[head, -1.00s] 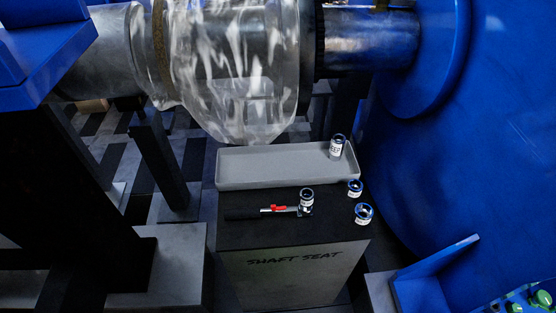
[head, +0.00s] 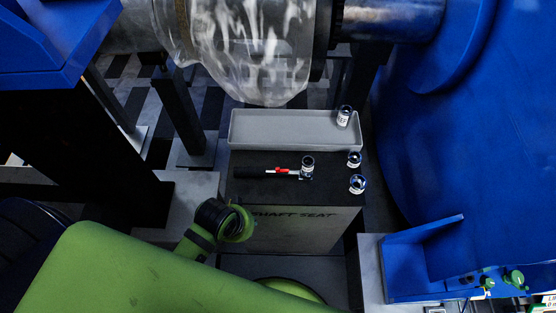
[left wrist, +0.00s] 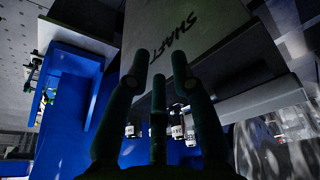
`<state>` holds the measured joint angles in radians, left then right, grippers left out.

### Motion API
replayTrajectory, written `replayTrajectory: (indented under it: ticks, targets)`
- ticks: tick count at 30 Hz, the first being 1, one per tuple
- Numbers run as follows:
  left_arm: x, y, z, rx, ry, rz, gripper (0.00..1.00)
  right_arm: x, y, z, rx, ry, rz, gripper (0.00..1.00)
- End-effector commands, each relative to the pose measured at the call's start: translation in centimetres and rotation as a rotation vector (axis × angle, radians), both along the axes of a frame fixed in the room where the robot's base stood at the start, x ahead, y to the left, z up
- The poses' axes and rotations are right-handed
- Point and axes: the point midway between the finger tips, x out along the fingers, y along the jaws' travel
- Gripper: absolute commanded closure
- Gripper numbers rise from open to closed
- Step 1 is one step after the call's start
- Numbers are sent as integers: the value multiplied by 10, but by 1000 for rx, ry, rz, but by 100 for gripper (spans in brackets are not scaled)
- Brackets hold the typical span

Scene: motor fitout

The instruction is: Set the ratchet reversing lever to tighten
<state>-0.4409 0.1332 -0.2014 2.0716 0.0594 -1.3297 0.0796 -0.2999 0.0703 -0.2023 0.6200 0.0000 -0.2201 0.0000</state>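The ratchet (head: 252,173) lies on the black top of the shaft seat stand (head: 285,192), its dark handle to the left. Its red reversing lever (head: 282,170) sits near the head; its setting is too small to read. A socket (head: 307,163) stands at the ratchet's head end. My left gripper (left wrist: 159,68) shows in the left wrist view with its fingers spread and nothing between them. It is close to the stand's lettered front; the ratchet cannot be made out there. My right gripper is not in view.
A grey tray (head: 270,145) holds a labelled socket (head: 344,115) at the back of the stand. Two sockets stand at the right, one (head: 354,159) behind the other (head: 357,184). A blue housing (head: 440,150) bounds the right; a clear-wrapped shaft (head: 250,45) hangs behind.

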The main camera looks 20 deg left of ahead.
Motion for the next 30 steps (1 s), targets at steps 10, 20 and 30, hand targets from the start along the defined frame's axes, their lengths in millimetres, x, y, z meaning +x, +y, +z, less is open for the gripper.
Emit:
replayTrajectory:
  ticks: [10, 20, 30]
  targets:
    - [44, -79, 73, -179, 26, -22, 75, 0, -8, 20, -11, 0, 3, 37]
    - [89, -121, 67, -203, 176, 36, 75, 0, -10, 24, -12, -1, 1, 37]
    - [177, -51, 56, -26, 293, 449, 75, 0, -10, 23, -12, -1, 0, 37]
